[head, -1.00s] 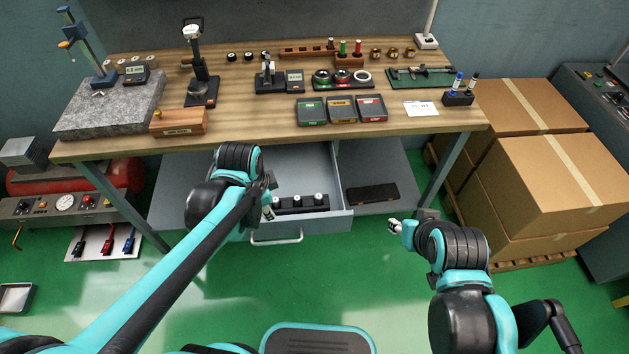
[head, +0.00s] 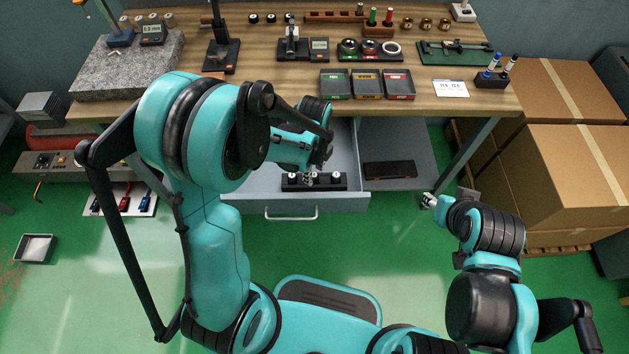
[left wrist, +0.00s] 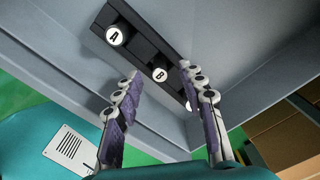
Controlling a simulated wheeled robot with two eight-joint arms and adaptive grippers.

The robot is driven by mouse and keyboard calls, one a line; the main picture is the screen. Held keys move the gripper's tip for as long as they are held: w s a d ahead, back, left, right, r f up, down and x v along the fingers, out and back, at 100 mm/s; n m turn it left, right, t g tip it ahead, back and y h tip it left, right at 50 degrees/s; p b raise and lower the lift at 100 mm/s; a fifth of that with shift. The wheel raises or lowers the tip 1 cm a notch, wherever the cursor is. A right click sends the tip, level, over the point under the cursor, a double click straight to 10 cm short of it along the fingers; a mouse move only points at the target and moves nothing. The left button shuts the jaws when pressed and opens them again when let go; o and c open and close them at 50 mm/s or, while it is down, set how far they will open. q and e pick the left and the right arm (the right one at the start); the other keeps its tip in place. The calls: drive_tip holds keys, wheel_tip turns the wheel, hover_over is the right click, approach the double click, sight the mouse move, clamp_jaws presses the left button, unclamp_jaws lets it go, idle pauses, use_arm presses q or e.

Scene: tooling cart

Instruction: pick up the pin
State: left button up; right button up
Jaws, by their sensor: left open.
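A black rack (head: 328,187) stands in the open grey drawer and holds pins with round white tops. In the left wrist view, the pin lettered A (left wrist: 116,35) is at the upper left of the rack. The pin lettered B (left wrist: 159,74) shows between my fingertips. A third pin is mostly hidden behind a finger. My left gripper (head: 308,179) is over the middle of the rack, pointing down. In the left wrist view it is open (left wrist: 158,71) and empty, its fingers either side of B. I cannot tell its height above B. My right gripper (head: 428,201) is right of the drawer.
The drawer's walls and front (head: 346,203) surround the rack. The wooden bench (head: 290,88) overhangs behind, with gauges, plugs and small trays (head: 366,85). A dark flat case (head: 389,170) lies on the shelf to the right. Cardboard boxes (head: 560,165) stand farther right.

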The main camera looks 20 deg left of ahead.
use_arm(q)
wheel_tip(320, 180, down, 2)
drive_tip(key=shift+r, duration=0.1)
clamp_jaws()
